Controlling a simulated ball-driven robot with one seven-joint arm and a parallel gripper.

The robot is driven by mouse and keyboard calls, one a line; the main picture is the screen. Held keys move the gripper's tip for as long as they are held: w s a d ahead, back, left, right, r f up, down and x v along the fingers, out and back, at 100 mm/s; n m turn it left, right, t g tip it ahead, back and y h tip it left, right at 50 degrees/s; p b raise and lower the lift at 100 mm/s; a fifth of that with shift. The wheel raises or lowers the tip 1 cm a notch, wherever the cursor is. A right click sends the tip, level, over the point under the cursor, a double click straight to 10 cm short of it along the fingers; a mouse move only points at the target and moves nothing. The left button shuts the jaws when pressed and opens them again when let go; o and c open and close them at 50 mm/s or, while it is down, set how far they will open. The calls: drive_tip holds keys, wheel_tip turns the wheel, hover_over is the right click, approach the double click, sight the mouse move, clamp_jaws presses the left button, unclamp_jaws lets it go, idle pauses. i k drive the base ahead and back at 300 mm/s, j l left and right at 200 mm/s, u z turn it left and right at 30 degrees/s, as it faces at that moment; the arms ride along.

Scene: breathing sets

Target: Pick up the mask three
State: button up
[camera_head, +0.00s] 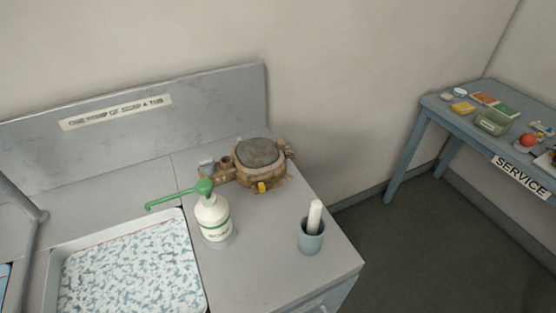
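The likely mask (259,165) is a brown, bulky piece with a round grey disc on top, straps or fittings at its sides and a small yellow part at its front. It lies on the grey counter (265,270), towards the back right, near the backboard. I cannot read any number on it. My gripper is not in view.
A white bottle (213,219) with a green pump stands in front of the mask, its spout pointing left. A blue-grey cup (311,238) holds a white stick. A speckled basin (125,270) is at left. A blue service table (460,120) with small items stands right, across open floor.

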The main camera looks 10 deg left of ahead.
sight(253, 161)
drive_tip(key=i+l+u, duration=0.1)
drive_tip(key=l+u, duration=0.9)
